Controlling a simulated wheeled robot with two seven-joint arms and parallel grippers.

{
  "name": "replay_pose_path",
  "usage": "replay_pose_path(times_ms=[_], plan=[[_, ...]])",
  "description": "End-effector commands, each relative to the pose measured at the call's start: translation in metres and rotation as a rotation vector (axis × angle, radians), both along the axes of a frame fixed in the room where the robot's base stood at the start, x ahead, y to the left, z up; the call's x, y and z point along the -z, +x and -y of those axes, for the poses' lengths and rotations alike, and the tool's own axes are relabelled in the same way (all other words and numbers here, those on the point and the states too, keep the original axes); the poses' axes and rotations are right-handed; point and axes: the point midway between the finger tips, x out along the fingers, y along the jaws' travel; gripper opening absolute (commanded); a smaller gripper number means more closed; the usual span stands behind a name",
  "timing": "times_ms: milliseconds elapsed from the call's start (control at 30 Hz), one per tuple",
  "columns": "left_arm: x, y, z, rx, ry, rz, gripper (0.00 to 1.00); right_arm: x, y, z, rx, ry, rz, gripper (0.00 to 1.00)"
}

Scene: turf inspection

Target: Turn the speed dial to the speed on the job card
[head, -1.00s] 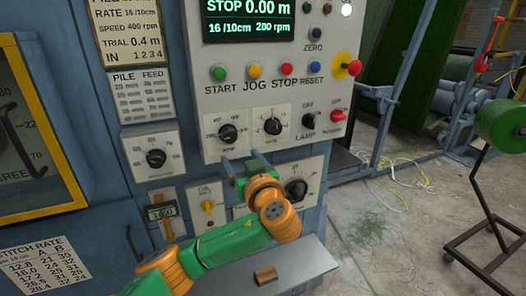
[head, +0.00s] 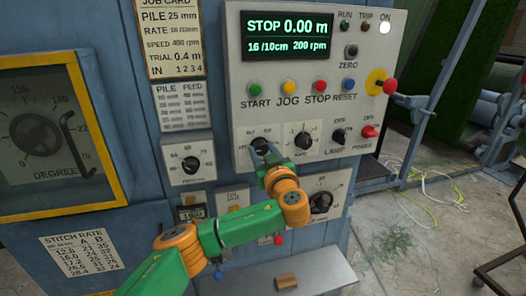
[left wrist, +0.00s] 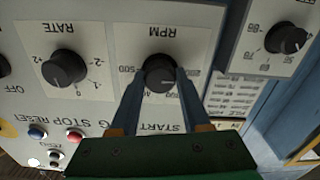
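The job card (head: 173,40) on the panel's upper left reads SPEED 400 rpm. The display (head: 288,37) reads STOP, 0.00 m, 16/10cm and 200 rpm. The black speed dial, marked RPM, shows in the left wrist view (left wrist: 160,72), where the picture is upside down. In the head view my left gripper (head: 268,152) is in front of this dial and partly hides it. In the left wrist view its two fingers (left wrist: 160,82) reach to either side of the knob, open; firm contact cannot be made out. My right gripper is not in view.
The RATE dial (head: 303,140) sits close to the right of the speed dial. START, JOG, STOP and RESET buttons (head: 320,85) lie above. Another dial (head: 192,164) is to the left. A small brown block (head: 286,281) lies on the ledge below.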

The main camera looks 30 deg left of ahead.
Motion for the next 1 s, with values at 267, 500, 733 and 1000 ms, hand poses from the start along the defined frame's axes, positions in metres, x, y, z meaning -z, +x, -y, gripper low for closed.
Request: replay_pose_path(times_ms=[267,500,733,1000], plan=[[0.003,0.000,0.000,0.001,0.005,-0.010,0.00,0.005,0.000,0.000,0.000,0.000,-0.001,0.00],[0.009,0.000,0.001,0.002,0.066,-0.085,0.00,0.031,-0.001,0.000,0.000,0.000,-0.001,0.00],[0.008,0.000,0.001,0.002,0.190,-0.233,0.00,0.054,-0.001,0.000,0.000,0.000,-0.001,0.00],[0.002,0.000,0.000,0.002,0.359,-0.434,0.00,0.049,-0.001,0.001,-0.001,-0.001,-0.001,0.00]])
